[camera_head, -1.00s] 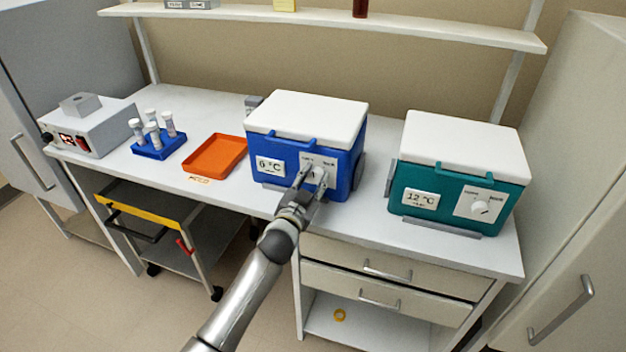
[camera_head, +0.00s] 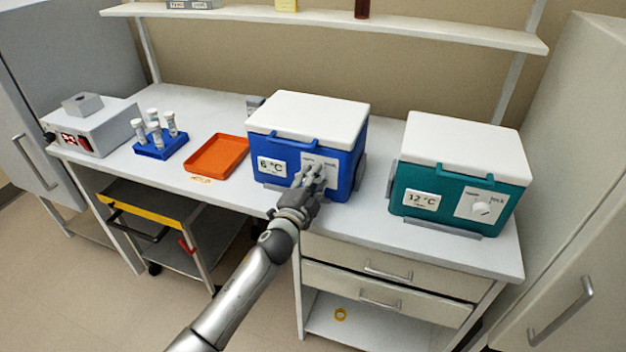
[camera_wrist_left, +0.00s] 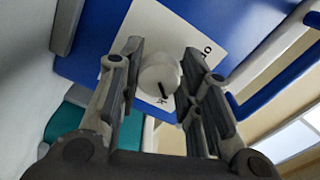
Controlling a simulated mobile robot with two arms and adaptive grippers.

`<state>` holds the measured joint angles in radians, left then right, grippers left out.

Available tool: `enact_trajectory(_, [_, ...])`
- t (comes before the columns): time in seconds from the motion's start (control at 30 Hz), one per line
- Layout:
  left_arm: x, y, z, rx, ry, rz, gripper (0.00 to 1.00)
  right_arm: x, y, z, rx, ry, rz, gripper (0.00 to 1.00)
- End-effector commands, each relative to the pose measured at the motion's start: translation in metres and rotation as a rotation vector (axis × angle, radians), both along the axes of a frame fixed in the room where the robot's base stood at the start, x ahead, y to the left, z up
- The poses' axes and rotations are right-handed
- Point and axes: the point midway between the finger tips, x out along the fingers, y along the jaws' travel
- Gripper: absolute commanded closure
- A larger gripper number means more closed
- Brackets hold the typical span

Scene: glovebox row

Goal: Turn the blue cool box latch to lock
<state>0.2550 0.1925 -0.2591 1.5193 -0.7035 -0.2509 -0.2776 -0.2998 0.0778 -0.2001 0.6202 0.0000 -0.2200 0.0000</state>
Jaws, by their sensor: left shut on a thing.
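The blue cool box (camera_head: 345,165) with a white lid (camera_head: 310,118) stands on the bench and carries a "6 °C" label. Its latch is a round white knob (camera_wrist_left: 158,76) with a dark mark, on a white plate (camera_wrist_left: 185,32) on the box front. My left gripper (camera_head: 314,176) is at that plate, its fingers on both sides of the knob. In the left wrist view the left gripper (camera_wrist_left: 158,80) is shut on the knob, and the picture is tilted. In the head view the fingers hide most of the knob. My right gripper is not in view.
A teal cool box (camera_head: 455,190) labelled "12 °C" with its own knob stands to the right. An orange tray (camera_head: 217,155), a blue rack (camera_head: 160,148) with several tubes and a white device (camera_head: 95,128) are to the left. A shelf (camera_head: 330,22) runs above.

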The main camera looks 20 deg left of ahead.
Motion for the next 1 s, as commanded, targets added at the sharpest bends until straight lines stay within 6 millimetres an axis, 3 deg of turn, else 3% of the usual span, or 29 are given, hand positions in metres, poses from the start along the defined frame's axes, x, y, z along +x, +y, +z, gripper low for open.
enact_trajectory(0.3, [0.0, -0.0005, 0.0003, 0.097, -0.004, -0.001, 0.91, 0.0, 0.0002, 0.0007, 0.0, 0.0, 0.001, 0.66])
enact_trajectory(0.77, [-0.0001, -0.0005, 0.0, 0.111, -0.004, -0.001, 0.91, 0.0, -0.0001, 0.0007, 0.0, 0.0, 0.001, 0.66])
enact_trajectory(0.8, [-0.0001, -0.0005, 0.0, 0.111, -0.004, -0.001, 0.66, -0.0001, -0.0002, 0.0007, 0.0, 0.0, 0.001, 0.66])
enact_trajectory(0.97, [-0.0001, -0.0004, 0.0, 0.11, -0.004, -0.001, 0.46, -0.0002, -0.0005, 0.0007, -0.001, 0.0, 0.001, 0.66])
enact_trajectory(1.0, [-0.0001, -0.0003, 0.0, 0.11, -0.004, 0.0, 0.46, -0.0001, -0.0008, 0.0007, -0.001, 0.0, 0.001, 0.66])
